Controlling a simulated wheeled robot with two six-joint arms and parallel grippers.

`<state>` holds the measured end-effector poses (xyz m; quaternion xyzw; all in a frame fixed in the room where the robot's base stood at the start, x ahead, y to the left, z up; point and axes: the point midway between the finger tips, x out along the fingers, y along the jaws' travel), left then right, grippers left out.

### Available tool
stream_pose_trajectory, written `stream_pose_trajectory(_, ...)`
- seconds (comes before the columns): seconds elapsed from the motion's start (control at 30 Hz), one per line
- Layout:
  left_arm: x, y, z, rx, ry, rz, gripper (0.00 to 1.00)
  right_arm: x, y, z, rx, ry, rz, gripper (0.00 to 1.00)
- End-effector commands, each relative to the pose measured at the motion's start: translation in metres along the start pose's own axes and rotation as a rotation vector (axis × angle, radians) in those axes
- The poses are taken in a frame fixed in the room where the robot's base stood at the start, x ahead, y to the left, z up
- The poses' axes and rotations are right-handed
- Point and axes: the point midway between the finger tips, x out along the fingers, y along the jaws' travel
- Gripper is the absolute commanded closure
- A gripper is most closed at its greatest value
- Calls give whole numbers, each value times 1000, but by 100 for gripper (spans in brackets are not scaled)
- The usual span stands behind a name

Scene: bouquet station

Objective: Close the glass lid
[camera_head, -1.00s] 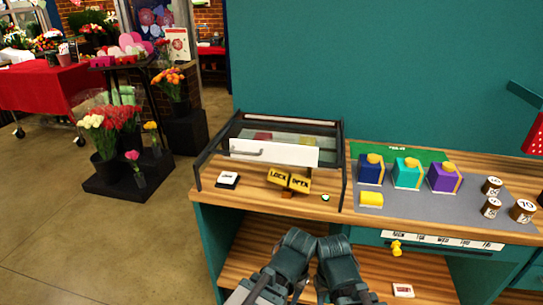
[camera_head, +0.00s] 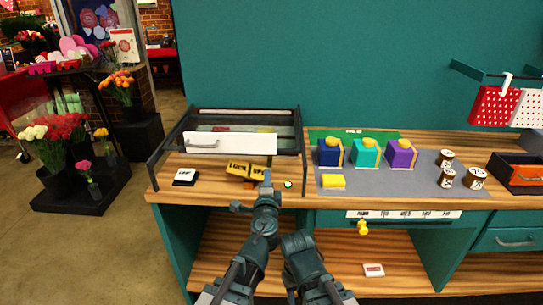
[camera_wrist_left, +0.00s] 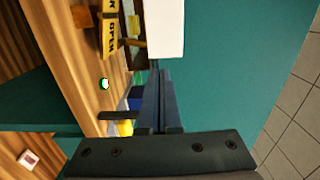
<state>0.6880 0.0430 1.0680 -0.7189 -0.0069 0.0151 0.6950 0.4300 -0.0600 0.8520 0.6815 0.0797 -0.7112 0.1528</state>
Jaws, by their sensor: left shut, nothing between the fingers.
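The glass case (camera_head: 155,165) has a dark frame and stands on the left of the wooden counter. A white front panel (camera_head: 230,143) with a handle (camera_head: 204,144) on its left spans it, above the counter top. Glass behind the panel shows dim contents; I cannot tell the lid's exact angle. My left gripper (camera_head: 266,180) is shut and empty, in front of the case near the yellow LOCK/OPEN sign (camera_head: 244,169). In the left wrist view the white panel (camera_wrist_left: 165,28) is beyond the fingers, apart from them. My right gripper (camera_head: 299,240) is lower, before the counter; its fingertips are unclear.
A white-topped block (camera_head: 185,177) and a small green-ringed button (camera_head: 288,184) are on the counter. Blue, teal (camera_head: 366,153) and purple boxes stand on a grey mat (camera_head: 410,178) to the right. Spools (camera_head: 476,178) are farther right. A drawer label strip runs below.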

Motion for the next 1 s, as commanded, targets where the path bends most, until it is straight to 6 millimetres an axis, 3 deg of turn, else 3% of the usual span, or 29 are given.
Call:
stream_pose_trajectory(0.47,13,-2,-8,35,32,-12,100,1,0,0,0,0,0,50)
stream_pose_trajectory(0.67,40,-2,-9,34,31,-12,100,1,0,0,0,0,0,50)
stream_pose_trajectory(1.0,109,-3,-11,34,30,-12,100,1,0,0,0,0,0,50)
